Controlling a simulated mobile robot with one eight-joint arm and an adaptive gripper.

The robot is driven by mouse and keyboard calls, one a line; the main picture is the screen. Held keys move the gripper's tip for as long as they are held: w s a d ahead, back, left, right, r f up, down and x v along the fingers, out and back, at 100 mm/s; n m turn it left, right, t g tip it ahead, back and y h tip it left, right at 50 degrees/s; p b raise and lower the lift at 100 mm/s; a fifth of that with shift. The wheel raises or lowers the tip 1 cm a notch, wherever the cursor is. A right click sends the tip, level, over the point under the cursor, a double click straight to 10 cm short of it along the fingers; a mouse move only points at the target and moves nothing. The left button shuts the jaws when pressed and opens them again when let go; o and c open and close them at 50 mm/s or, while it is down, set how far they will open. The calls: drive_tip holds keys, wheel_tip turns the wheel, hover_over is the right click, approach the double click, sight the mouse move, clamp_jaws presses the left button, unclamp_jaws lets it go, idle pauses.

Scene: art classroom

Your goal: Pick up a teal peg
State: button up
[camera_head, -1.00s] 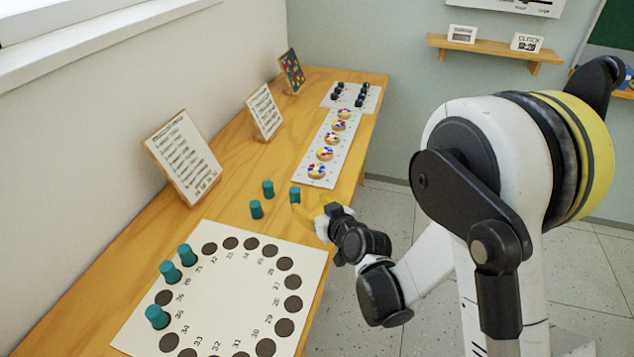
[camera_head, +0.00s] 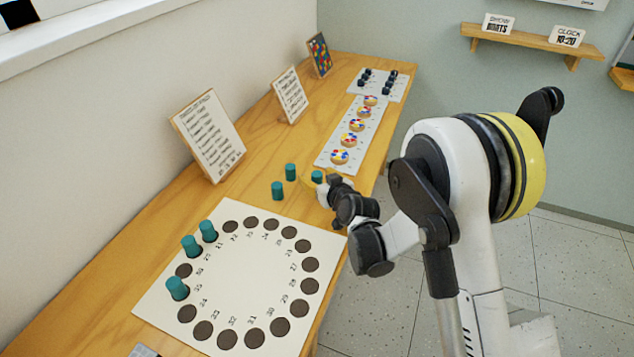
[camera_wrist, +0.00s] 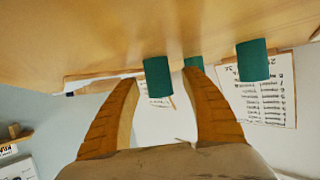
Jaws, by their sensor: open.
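Three loose teal pegs stand on the wooden table: a front one (camera_head: 277,190), a back one (camera_head: 290,172) and a right one (camera_head: 317,177) at my gripper. My gripper (camera_head: 311,182) is open, its yellowish fingers around the right peg. In the wrist view, a teal peg (camera_wrist: 158,77) shows between the open fingers, nearer the left finger. A second peg (camera_wrist: 194,62) shows behind the right fingertip, and a third (camera_wrist: 252,60) stands farther right. Whether the fingers touch the peg, I cannot tell. Several more teal pegs (camera_head: 178,288) stand on the white board (camera_head: 240,275).
The board has a ring of dark round spots with numbers. Behind the loose pegs are a strip of colored discs (camera_head: 340,158) and a card with dark pegs (camera_head: 385,95). Sign stands (camera_head: 208,137) line the wall side. Bare tabletop (camera_head: 245,195) lies left of the loose pegs.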

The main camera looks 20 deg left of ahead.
drive_tip(key=c, duration=1.1)
drive_tip(key=shift+o, duration=0.2)
drive_tip(key=shift+r, duration=0.1)
